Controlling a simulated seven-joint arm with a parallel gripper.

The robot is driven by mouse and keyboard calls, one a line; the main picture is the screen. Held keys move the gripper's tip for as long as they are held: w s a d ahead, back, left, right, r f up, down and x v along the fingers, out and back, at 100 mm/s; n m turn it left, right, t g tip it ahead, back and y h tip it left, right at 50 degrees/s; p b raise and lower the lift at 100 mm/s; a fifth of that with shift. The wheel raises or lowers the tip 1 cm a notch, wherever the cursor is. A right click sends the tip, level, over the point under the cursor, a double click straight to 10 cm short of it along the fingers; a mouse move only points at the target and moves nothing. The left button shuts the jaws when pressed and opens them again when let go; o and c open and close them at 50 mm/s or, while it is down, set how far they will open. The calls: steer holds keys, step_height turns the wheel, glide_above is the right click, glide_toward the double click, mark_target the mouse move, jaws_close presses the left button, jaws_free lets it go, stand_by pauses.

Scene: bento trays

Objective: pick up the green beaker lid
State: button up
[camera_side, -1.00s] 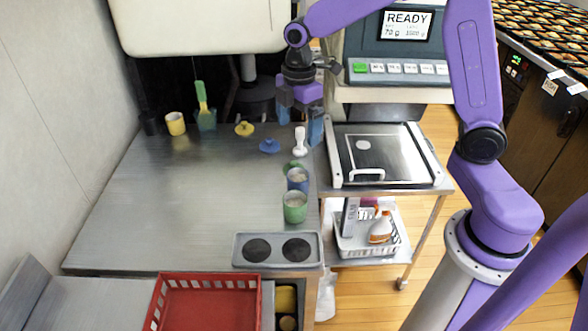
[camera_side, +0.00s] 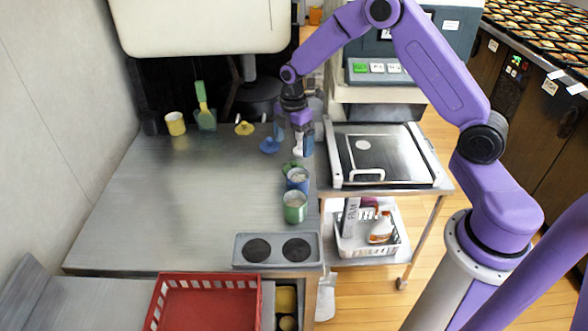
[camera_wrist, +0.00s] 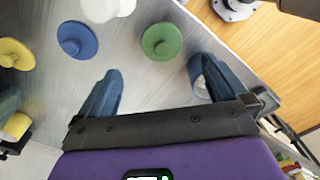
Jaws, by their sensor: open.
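The green beaker lid (camera_wrist: 161,41) is a round disc with a knob, lying flat on the steel counter, ahead of and between my fingertips in the wrist view. In the side view the green lid (camera_side: 290,167) shows partly, just behind the blue beaker (camera_side: 297,179). My gripper (camera_side: 293,148) is open and empty above the counter, behind the lid. It also shows in the wrist view (camera_wrist: 161,78), with a clear gap between its blue fingers. The blue beaker (camera_wrist: 200,86) is partly hidden by the right finger there.
A white-knobbed object (camera_wrist: 102,8), a blue lid (camera_wrist: 77,40) and a yellow lid (camera_wrist: 15,54) lie nearby. A green beaker (camera_side: 295,208) stands in front of the blue one.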

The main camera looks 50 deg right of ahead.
mark_target(294, 162)
steer(key=shift+s+f, duration=0.15)
steer(key=shift+f, duration=3.8)
steer(key=c, duration=1.1)
